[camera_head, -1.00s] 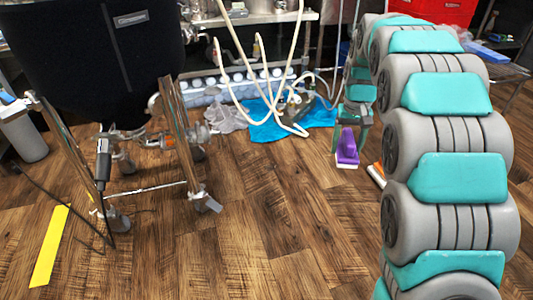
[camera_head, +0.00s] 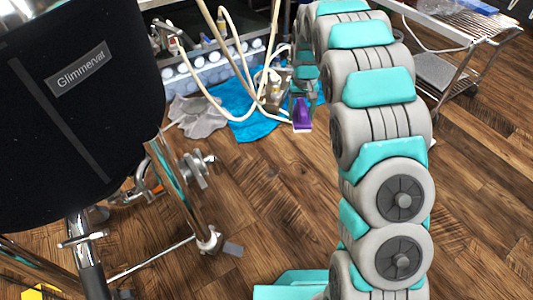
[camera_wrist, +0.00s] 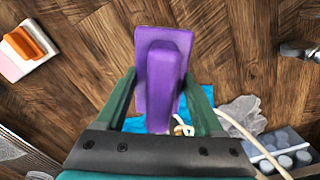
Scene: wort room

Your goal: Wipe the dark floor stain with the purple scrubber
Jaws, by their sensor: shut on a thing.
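My gripper (camera_head: 303,88) is at the far end of my arm, shut on the purple scrubber (camera_head: 303,115). In the wrist view the purple scrubber (camera_wrist: 160,72) sits between the two green fingers of my gripper (camera_wrist: 166,80), its long base pointing away over the wooden floor. In the head view the scrubber hangs pale side down; whether it touches the floor I cannot tell. I cannot make out a distinct dark stain on the floor in either view.
A black Glimmervat tank (camera_head: 80,110) on metal legs stands at left. A blue cloth (camera_head: 250,118), a grey cloth (camera_head: 198,115) and pale hoses (camera_head: 243,60) lie near my gripper. An orange-and-white brush (camera_wrist: 28,48) shows in the wrist view. A wire rack (camera_head: 462,45) stands right. Floor is open centrally.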

